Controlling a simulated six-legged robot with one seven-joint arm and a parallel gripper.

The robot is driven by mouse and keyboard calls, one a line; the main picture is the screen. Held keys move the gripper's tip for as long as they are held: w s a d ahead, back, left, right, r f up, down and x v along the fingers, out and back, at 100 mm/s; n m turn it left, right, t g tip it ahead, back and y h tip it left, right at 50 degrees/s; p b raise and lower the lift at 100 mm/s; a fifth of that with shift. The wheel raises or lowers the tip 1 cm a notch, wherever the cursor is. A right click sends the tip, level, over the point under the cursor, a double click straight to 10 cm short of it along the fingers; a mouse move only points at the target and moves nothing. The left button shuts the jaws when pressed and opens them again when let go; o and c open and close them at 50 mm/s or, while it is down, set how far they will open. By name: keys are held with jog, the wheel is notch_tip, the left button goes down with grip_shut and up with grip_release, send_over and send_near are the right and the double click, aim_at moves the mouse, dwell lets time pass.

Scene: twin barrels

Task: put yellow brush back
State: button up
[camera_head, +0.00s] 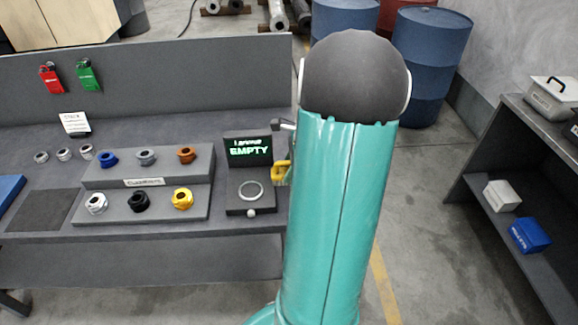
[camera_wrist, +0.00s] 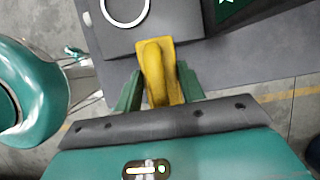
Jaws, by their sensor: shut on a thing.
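My gripper (camera_wrist: 159,82) is shut on a yellow thing, which I take to be the yellow brush (camera_wrist: 156,58). In the wrist view it sits between the two green fingers, its rounded end pointing away from my palm. Its lower part is hidden by the gripper. In the head view only a bit of the yellow brush (camera_head: 281,171) shows, beside the right side of a dark stand (camera_head: 234,188). My teal arm hides most of the gripper there. I cannot tell whether the brush touches the stand or bench.
The stand has a screen reading "EMPTY" (camera_head: 248,151) and a pale ring (camera_head: 251,191). A stepped rack (camera_head: 150,178) on the grey bench holds several coloured fittings, including a yellow one (camera_head: 182,198). Blue barrels (camera_head: 430,55) stand behind. A shelf (camera_head: 515,185) is at right.

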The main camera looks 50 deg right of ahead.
jog(key=o, duration=1)
jog(key=shift+r, duration=0.1)
jog(key=shift+r, duration=0.3)
jog(key=v, duration=1.2)
jog(key=w+a+r+n+h, duration=0.1)
jog(key=w+a+r+n, duration=0.2)
jog(key=a+n, duration=0.5)
jog(key=w+a+r+n+h, duration=0.1)
jog(key=w+a+r+n, duration=0.2)
jog(key=a, duration=0.9)
jog(key=s+a+n, duration=0.2)
jog(key=a+n, duration=0.3)
jog(key=a, duration=0.1)
jog(key=s+a+n+t, duration=0.1)
jog(key=a+n, duration=0.5)
jog(key=s+a+n+t+h, duration=0.1)
jog(key=s+a+n, duration=0.1)
jog(key=a+n, duration=0.3)
jog(key=shift+s+a+f+n, duration=0.1)
jog(key=shift+s+a+n, duration=0.1)
jog(key=shift+a, duration=0.2)
jog(key=shift+s+a+f+n, duration=0.1)
jog(key=shift+a+f+n, duration=0.1)
jog(key=shift+a, duration=0.25)
